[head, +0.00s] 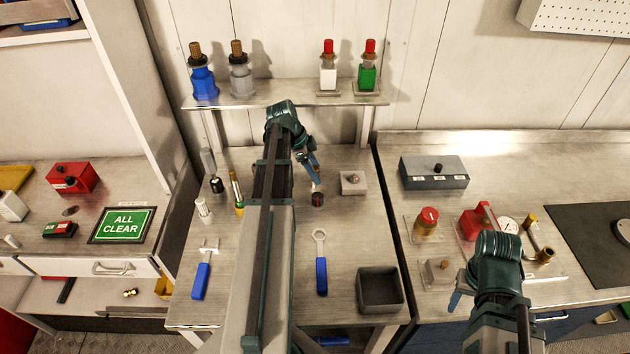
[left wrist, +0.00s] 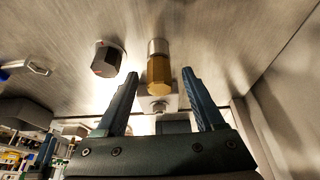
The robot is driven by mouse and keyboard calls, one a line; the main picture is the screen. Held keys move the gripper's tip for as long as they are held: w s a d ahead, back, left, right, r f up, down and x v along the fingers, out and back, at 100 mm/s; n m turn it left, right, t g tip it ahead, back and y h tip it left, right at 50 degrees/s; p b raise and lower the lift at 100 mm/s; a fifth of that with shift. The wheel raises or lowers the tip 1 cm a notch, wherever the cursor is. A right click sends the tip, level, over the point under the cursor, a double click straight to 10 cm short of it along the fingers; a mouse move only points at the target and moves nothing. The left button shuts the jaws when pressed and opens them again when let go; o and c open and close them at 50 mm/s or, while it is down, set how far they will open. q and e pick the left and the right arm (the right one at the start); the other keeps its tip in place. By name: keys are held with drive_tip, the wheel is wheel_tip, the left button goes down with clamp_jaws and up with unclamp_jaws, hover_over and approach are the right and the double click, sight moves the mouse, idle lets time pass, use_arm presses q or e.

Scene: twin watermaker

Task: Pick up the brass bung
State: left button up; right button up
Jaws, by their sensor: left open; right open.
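A brass-coloured hexagonal piece with a silvery collar, which looks like the brass bung (left wrist: 159,72), shows in the left wrist view between and beyond my left fingertips. My left gripper (head: 315,178) is open over the middle worktop, its fingers apart on either side of that piece in the wrist view, with no grip visible. In the head view the piece is hard to tell at the fingertips. A dark hexagonal part (left wrist: 107,60) stands beside it; a small dark cylinder (head: 318,200) shows near the fingertips in the head view. My right gripper (head: 464,296) is open, partly hidden, over the right bench.
A grey block with a knob (head: 353,183) stands right of my left gripper. A blue-handled ring spanner (head: 321,265) and an open grey bin (head: 380,290) lie nearer. Capped bottles stand on the back shelf (head: 285,95).

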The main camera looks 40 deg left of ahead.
use_arm(q)
drive_tip(key=shift+f, duration=0.1)
use_arm(e)
drive_tip(key=shift+f, duration=0.1)
use_arm(q)
clamp_jaws()
drive_tip(key=shift+r+p, duration=0.2)
drive_tip(key=shift+p, duration=0.1)
use_arm(e)
drive_tip(key=shift+r, duration=0.2)
